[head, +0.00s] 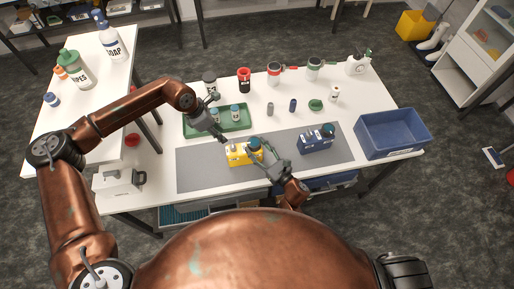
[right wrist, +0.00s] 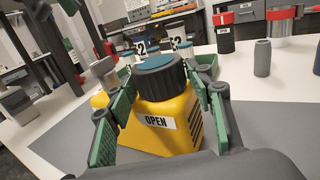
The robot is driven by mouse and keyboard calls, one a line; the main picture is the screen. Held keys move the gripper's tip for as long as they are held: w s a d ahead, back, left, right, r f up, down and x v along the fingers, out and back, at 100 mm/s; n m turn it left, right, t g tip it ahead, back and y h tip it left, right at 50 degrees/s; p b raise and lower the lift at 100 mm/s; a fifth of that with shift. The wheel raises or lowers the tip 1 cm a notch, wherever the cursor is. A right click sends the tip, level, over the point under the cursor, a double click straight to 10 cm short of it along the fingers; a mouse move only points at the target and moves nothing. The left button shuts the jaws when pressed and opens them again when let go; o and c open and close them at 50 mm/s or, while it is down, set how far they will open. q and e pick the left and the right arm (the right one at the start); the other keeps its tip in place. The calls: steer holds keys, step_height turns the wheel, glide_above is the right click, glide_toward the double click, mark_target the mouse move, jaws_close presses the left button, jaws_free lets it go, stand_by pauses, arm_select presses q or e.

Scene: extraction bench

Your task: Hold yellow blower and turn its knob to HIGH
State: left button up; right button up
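The yellow blower (head: 240,158) stands on the grey mat (head: 200,172). Its dark round knob (right wrist: 162,76) faces my right wrist camera, above a white label reading OPEN (right wrist: 160,122). My right gripper (head: 262,150) is at the blower's right end. In the right wrist view its green-padded fingers (right wrist: 162,90) are spread on either side of the knob and body, with no clear contact. My left gripper (head: 222,138) is just left of and above the blower, apart from it as far as I can see. Its finger opening is too small to judge.
A blue boxy device (head: 314,144) stands on the mat to the right. A green tray (head: 240,125) with bottles lies behind the blower. A blue bin (head: 390,135) sits at the table's right end. Several cups and bottles line the back.

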steer(key=c, duration=1.1)
arm_select(q)
steer(key=shift+c, duration=0.3)
